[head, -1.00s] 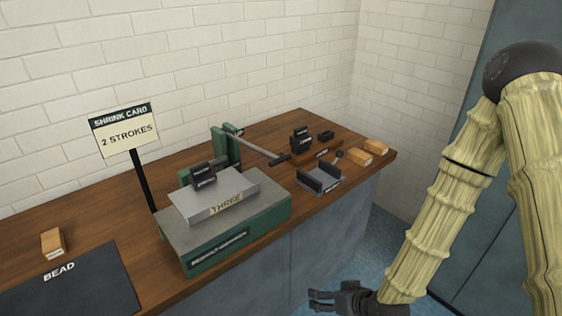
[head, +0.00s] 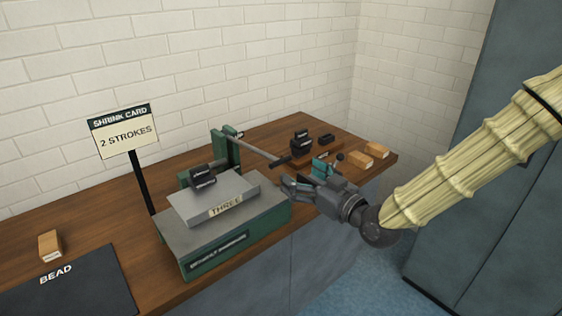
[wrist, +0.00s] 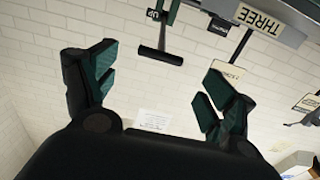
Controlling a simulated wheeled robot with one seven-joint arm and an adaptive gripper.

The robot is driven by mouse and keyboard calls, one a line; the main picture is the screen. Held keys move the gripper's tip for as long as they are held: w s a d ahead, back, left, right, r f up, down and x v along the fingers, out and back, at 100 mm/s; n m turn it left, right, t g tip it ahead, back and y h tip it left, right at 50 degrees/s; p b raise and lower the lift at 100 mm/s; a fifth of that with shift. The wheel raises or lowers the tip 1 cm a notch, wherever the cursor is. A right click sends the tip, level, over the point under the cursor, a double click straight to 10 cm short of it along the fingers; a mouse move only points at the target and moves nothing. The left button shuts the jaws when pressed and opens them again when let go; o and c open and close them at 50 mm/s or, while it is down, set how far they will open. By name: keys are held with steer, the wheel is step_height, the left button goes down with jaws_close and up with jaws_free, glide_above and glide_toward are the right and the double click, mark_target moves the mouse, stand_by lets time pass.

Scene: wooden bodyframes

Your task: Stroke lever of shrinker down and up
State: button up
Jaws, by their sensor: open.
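The shrinker (head: 222,232) is a green-and-grey machine on the wooden bench, with a grey plate labelled THREE on it. Its lever (head: 257,149) runs from a green upright (head: 226,150) to the right and ends in a dark grip (head: 280,160). In the wrist view the lever's dark T-shaped grip (wrist: 160,55) lies beyond and between the fingers. My gripper (head: 286,188) is open and empty, just right of the shrinker and on the near side of the lever grip, apart from it. It also shows in the wrist view (wrist: 155,80).
A card (head: 125,135) on a post reads 2 STROKES. Black blocks (head: 301,142) and wooden blocks (head: 369,155) stand at the bench's right end. A dark BEAD mat (head: 70,288) and a wooden block (head: 50,245) are at the left. My arm hides part of the bench's right.

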mark_target(282, 163)
steer(key=p+x, duration=0.1)
steer(key=x, duration=0.7)
steer(key=shift+w+a, duration=0.1)
steer(key=shift+a, duration=0.05)
